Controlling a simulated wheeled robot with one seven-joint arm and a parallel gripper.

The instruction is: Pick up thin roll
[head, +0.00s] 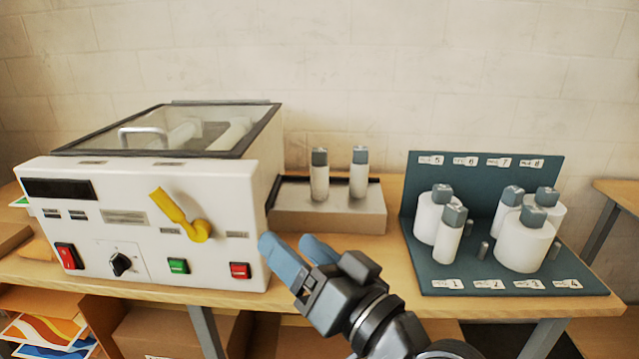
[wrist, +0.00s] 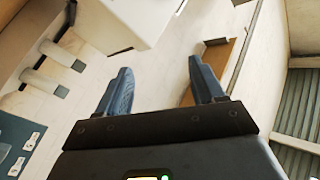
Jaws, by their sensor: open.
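Two thin white rolls with grey caps stand upright on a low grey-beige stand (head: 330,214): a left one (head: 320,182) and a right one (head: 358,179). More thin rolls stand on the blue rack, one at the front left (head: 449,240) and one in the middle (head: 504,217), among thicker rolls (head: 524,248). My gripper (head: 290,245) is open and empty, in front of the stand and laminator, apart from every roll. In the wrist view, my open fingers (wrist: 160,75) have two rolls (wrist: 62,55) (wrist: 45,83) to their left.
The white laminator (head: 140,225) with a yellow lever (head: 182,215) and glass lid stands left of the stand. The blue rack (head: 480,180) with numbered labels stands at the right of the wooden table (head: 400,272). Small grey pegs stand between its rolls.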

